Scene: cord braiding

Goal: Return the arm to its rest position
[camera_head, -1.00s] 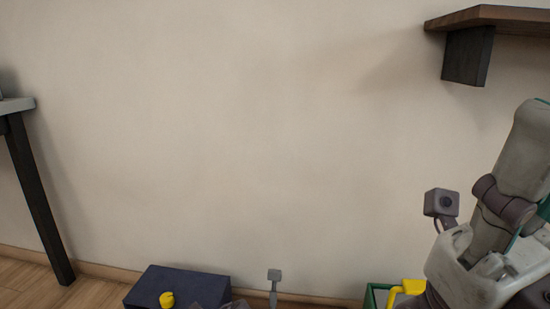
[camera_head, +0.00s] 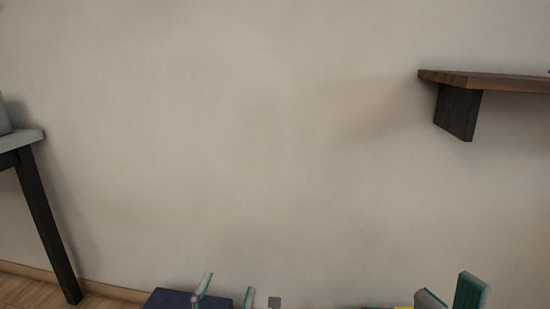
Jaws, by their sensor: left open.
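My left gripper (camera_head: 226,290) shows only its fingertips at the bottom edge, in front of a dark blue box. Its two fingers stand apart with nothing seen between them, so it is open. My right gripper (camera_head: 451,291) shows as two green and grey fingertips at the bottom right. They are a little apart, with nothing seen between them. The rest of both arms is below the picture. No cord shows in this view.
The dark blue box (camera_head: 172,300) and a small grey post (camera_head: 274,303) are cut off by the bottom edge. A table (camera_head: 30,136) stands at left, a wooden shelf (camera_head: 500,82) at upper right. The wall between is bare.

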